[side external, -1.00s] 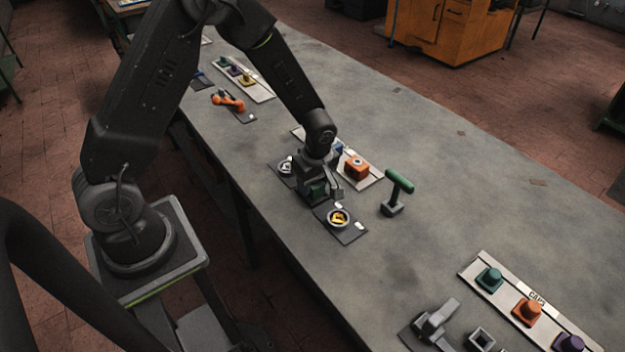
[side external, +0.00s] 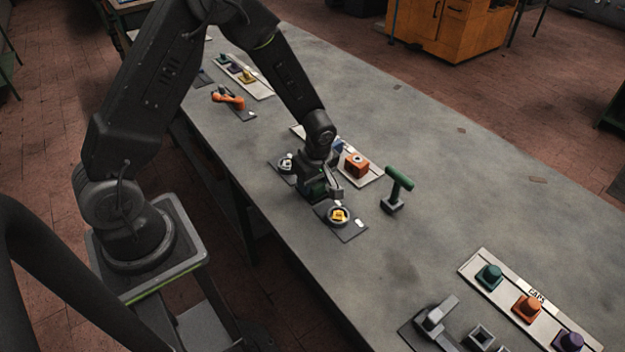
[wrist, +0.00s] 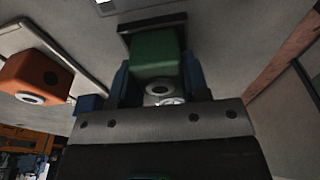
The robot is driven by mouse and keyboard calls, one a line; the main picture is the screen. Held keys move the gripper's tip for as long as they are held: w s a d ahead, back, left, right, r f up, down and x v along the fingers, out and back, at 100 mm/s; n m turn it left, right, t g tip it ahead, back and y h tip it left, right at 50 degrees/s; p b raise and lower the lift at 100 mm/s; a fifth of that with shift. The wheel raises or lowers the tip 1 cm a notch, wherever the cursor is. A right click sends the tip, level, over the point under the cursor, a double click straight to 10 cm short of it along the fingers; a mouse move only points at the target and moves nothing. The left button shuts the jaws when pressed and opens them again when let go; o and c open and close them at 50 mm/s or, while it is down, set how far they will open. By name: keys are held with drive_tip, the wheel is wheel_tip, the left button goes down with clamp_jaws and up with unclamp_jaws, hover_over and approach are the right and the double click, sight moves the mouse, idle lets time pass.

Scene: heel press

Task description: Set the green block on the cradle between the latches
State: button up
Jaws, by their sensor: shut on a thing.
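My gripper (side external: 322,187) is low over the bench and shut on the green block (side external: 313,191). In the wrist view the green block (wrist: 155,55) sits between the two blue-grey fingers of my gripper (wrist: 156,80). A round fitting with a yellow centre (side external: 340,216) is on a dark plate just in front of the gripper. A similar round fitting (side external: 286,164) is on a dark plate behind it to the left. The cradle cannot be made out; my gripper covers the space between these fittings. Whether the block touches anything below cannot be told.
An orange block (side external: 356,165) and a blue block (side external: 338,146) are on a pale strip right behind my gripper. A green-topped T-handle (side external: 398,180) stands to the right. A strip of coloured caps (side external: 528,309) lies at lower right. The bench's right middle is clear.

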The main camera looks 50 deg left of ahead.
drive_tip(key=shift+f, duration=0.1)
drive_tip(key=o, duration=1.1)
drive_tip(key=shift+o, duration=0.2)
wheel_tip(320, 180, up, 14)
drive_tip(key=d, duration=0.2)
drive_tip(key=shift+f, duration=0.15)
drive_tip(key=s+d+r+m+t+h, duration=0.1)
drive_tip(key=s+d+r+m+t, duration=0.2)
drive_tip(key=s+r+m, duration=1.2)
drive_tip(key=s+m+t, duration=0.2)
drive_tip(key=s+m, duration=0.1)
drive_tip(key=shift+t+h, duration=0.3)
drive_tip(key=shift+h, duration=0.1)
